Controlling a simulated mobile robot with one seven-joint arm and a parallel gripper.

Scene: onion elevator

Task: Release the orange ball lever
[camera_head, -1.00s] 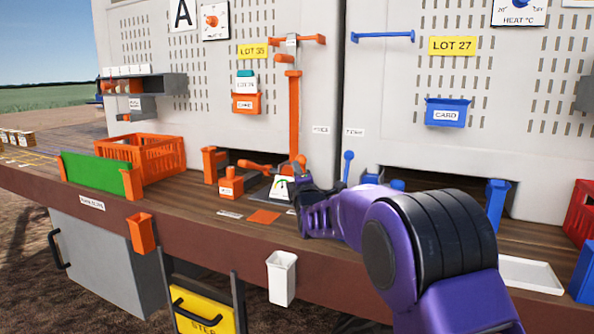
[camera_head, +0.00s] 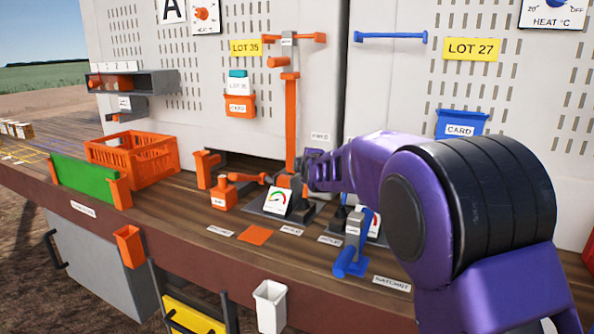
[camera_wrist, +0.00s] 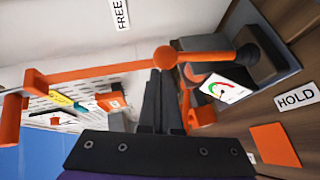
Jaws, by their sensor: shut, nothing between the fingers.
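The orange ball lever shows in the wrist view as an orange ball (camera_wrist: 165,57) on a short orange rod that runs to a dark round joint (camera_wrist: 248,56) above the dark base. The rod lies roughly in line with the tall orange post (camera_head: 291,120). My gripper (camera_head: 308,165) is shut and empty beside the foot of the post. In the wrist view its black fingertips (camera_wrist: 160,75) end right at the ball; I cannot tell if they touch it. In the head view the ball is hard to make out near my gripper. A FREE label (camera_wrist: 121,14) is on the wall, and a HOLD label (camera_wrist: 299,98) is on the bench.
A gauge (camera_head: 278,201) stands at the base, with an orange clamp-like device (camera_head: 225,190) to its left. A blue lever device (camera_head: 351,255) stands at right, below my arm. An orange crate (camera_head: 135,160) is at left. The bench front has some free room around the orange square (camera_head: 255,235).

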